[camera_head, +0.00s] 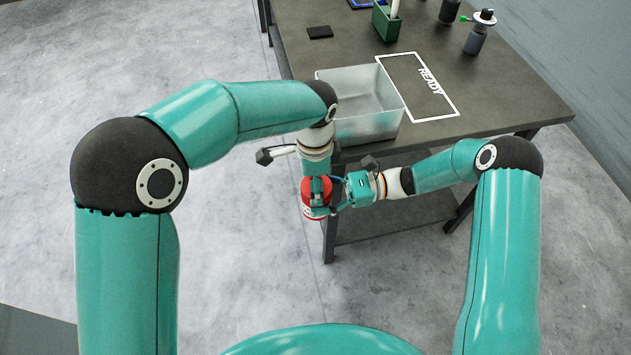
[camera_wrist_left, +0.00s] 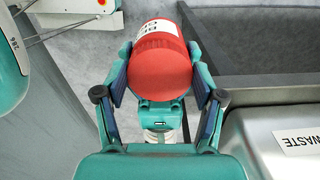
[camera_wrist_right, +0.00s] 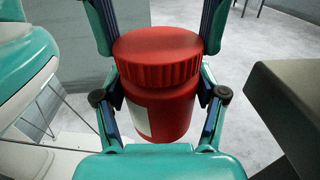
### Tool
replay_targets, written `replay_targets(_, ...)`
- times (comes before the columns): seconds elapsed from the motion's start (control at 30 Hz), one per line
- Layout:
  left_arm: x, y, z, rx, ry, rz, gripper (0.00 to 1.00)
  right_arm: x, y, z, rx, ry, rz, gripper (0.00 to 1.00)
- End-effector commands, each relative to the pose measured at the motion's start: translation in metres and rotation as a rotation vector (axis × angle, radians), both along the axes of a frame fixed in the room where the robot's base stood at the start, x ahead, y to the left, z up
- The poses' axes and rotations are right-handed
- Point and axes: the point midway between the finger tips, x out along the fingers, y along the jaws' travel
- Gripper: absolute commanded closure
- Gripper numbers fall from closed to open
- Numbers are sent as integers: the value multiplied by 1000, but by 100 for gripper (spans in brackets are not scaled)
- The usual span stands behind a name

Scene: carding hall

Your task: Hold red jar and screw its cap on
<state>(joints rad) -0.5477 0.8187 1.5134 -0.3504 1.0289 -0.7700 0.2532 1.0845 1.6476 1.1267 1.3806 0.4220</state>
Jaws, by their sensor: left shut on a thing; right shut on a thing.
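The red jar (camera_head: 307,212) is held in the air in front of the table, between my two grippers. Its ribbed red cap (camera_wrist_right: 158,58) sits on top of the jar body (camera_wrist_right: 165,115) in the right wrist view; I cannot tell how tightly. My left gripper (camera_head: 317,192) comes from above, shut around the cap. My right gripper (camera_head: 338,196) comes from the side, shut on the jar body, with its fingers on both sides. In the left wrist view the cap's round top (camera_wrist_left: 158,72) faces the camera, and the jar's white label (camera_wrist_left: 160,27) shows beyond it.
A grey bin (camera_head: 392,124) stands at the table's near edge, close behind the grippers; its WASTE label (camera_wrist_left: 298,139) shows in the left wrist view. Behind are a white READY outline (camera_head: 435,117), a green holder (camera_head: 384,22), a dark bottle (camera_head: 475,40) and a black pad (camera_head: 320,32).

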Motion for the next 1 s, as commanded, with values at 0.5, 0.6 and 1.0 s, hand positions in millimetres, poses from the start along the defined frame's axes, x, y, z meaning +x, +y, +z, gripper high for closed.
replay_targets(0.5, 7, -1, 1, 0, 1, -1140, 49, 0, -1, 0, 0, -1, 1, 100)
replay_targets(0.6, 8, -2, 0, 0, 1, -1363, 49, -1, -1, 0, 0, -1, 1, 100)
replay_targets(1.0, 8, -5, 0, 1, 2, -1978, 49, -1, -1, 0, 0, -1, 4, 100)
